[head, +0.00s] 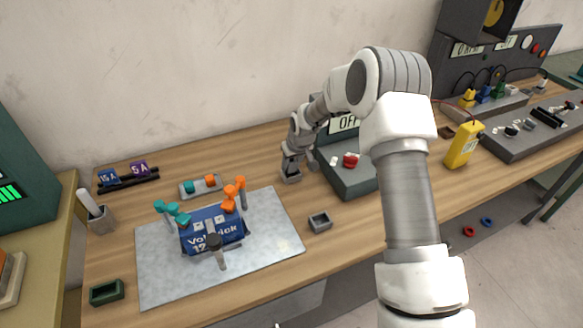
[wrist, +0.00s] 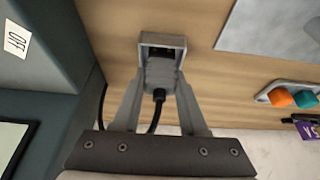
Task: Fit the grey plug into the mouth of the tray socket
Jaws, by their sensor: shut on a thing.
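The grey plug (wrist: 160,76) sits between the two fingers of my gripper (wrist: 160,84) in the wrist view, with a black cable running from its back end. My gripper is shut on it. The tray socket (wrist: 163,40), a grey box with a dark mouth, lies directly ahead of the plug. The plug's front is at or just inside the mouth; I cannot tell how deep. In the head view my gripper (head: 291,160) is over the socket (head: 291,178) on the bench, beside the dark green OFF unit. The plug is too small to make out there.
The OFF unit (head: 345,181) with a red switch stands close to the right of my gripper. A small grey dish (head: 320,222) and a metal sheet (head: 270,245) with a blue battery (head: 212,229) lie nearer. A tray (head: 201,187) with teal and orange caps is left.

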